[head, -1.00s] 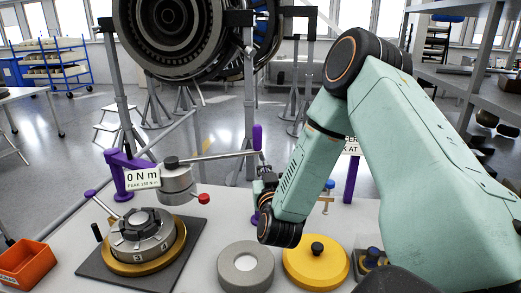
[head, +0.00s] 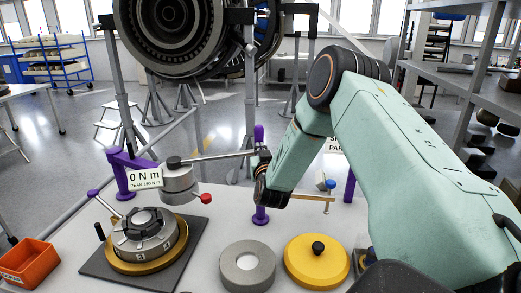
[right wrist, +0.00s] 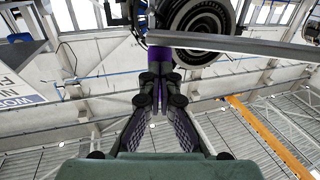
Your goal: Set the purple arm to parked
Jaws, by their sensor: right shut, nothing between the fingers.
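The purple arm has a purple bracket (head: 120,172) at the left and a thin grey bar (head: 225,155) running right from a grey cylinder. A purple upright grip (head: 258,134) stands by the bar's right end. My right gripper (head: 262,160) is at that end, largely hidden by its own wrist. In the right wrist view its fingers (right wrist: 158,82) are closed together, with purple (right wrist: 154,60) just beyond the tips and the bar (right wrist: 235,43) crossing above. Whether they touch is unclear. A partly hidden sign (head: 337,145) reads "PAR" near a purple post (head: 350,186). My left gripper is out of view.
A readout (head: 144,179) shows 0 N m. On the bench are a clamped ring fixture (head: 145,240), a grey ring (head: 247,266), a yellow disc (head: 316,263), an orange bin (head: 27,263) and a purple-footed stand (head: 261,216). A turbofan (head: 180,35) hangs behind.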

